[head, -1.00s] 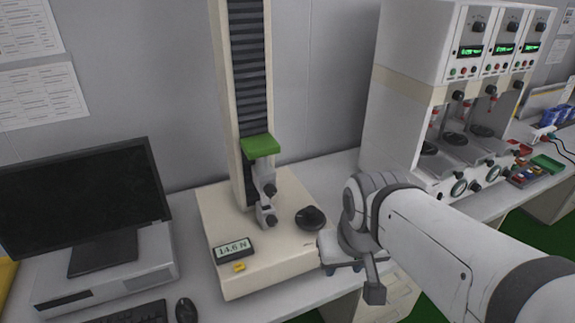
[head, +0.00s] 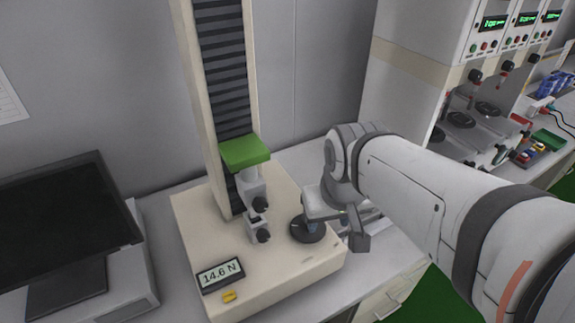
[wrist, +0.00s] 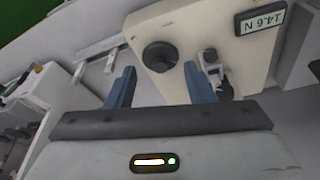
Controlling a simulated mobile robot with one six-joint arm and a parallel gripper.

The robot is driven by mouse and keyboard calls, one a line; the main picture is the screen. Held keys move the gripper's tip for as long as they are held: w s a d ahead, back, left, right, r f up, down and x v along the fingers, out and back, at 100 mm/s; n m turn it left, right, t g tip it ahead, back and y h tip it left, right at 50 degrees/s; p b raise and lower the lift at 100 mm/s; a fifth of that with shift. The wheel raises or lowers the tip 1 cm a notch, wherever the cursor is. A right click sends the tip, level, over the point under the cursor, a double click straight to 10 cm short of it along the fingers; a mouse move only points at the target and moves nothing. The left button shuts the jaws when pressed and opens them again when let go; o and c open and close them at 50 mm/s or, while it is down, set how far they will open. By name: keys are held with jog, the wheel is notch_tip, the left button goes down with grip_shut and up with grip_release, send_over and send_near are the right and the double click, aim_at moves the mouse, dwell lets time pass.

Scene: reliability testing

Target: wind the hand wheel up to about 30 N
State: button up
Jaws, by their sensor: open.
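The black hand wheel (head: 307,229) sits on the cream base of the test machine (head: 330,262), right of its column. It also shows in the wrist view (wrist: 160,56), ahead of and between the fingers. The display (head: 220,274) reads 14.6 N; it appears upside down in the wrist view (wrist: 262,20). The green crosshead (head: 245,152) stands above two grey clamps (head: 258,205). My gripper (wrist: 160,88) is open and empty, with its two blue fingers apart. In the head view it is above the wheel and partly hides it; contact cannot be told.
A monitor (head: 65,225) stands at the left. A cream multi-station apparatus (head: 400,75) stands at the back right, with coloured items beside it. The wall is close behind the column.

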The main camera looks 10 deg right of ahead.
jog(key=shift+o, duration=0.8)
jog(key=w+f+n+g+b, duration=0.1)
jog(key=w+f+n, duration=0.1)
jog(key=w, duration=0.2)
jog(key=w+f+n+g+b, duration=0.1)
jog(key=w+f+n+b, duration=0.1)
jog(key=w, duration=0.3)
jog(key=w+f+n+g+b, duration=0.1)
jog(key=w+f+n, duration=0.3)
jog(key=shift+w+d+b, duration=0.15)
jog(key=shift+w+b, duration=0.25)
jog(key=shift+w+f+n, duration=0.15)
jog(key=shift+f+n, duration=0.1)
jog(key=shift+n, duration=0.05)
notch_tip(320, 180, down, 7)
jog(key=shift+f, duration=0.2)
jog(key=shift+c, duration=0.4)
jog(key=c, duration=0.9)
